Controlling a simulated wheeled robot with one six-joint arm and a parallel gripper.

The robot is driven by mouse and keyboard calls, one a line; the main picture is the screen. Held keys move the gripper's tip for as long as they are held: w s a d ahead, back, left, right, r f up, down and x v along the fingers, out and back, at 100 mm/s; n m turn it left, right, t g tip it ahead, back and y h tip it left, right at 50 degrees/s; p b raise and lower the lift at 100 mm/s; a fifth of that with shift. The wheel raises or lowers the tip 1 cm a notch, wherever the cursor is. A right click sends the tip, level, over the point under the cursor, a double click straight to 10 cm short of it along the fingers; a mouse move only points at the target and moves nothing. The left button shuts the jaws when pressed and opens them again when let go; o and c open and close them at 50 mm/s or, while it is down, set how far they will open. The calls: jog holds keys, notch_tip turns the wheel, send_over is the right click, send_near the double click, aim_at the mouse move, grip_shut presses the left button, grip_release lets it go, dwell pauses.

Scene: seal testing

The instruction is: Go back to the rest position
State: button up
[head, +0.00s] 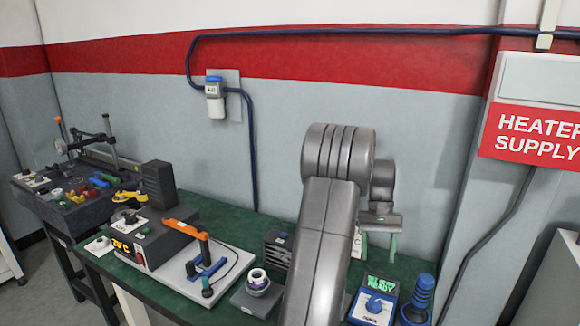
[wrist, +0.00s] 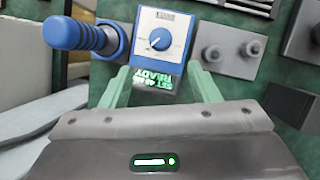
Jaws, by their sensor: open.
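My gripper (head: 378,244) hangs over the right part of the green bench in the head view, partly hidden behind my grey arm. In the wrist view my gripper (wrist: 160,72) shows two pale green fingers spread apart with nothing held between them. A blue and white control unit (wrist: 163,38) with a round dial and a lit "READY" display lies beyond the fingertips, apart from them as far as I can tell. It also shows in the head view (head: 374,305) at the bench's front right.
A blue ribbed handle (head: 418,298) stands right of the control unit. An orange-handled sealing device (head: 190,262) sits on a pale plate at left. A small round fixture (head: 258,282) is near my arm. A second cluttered bench (head: 60,215) stands farther left. The wall bounds the back.

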aim_at(375, 301)
jog(key=x, duration=1.2)
jog(key=shift+s+f+p, duration=0.1)
jog(key=shift+f+p, duration=0.2)
jog(key=shift+f, duration=0.05)
jog(key=shift+r, duration=0.1)
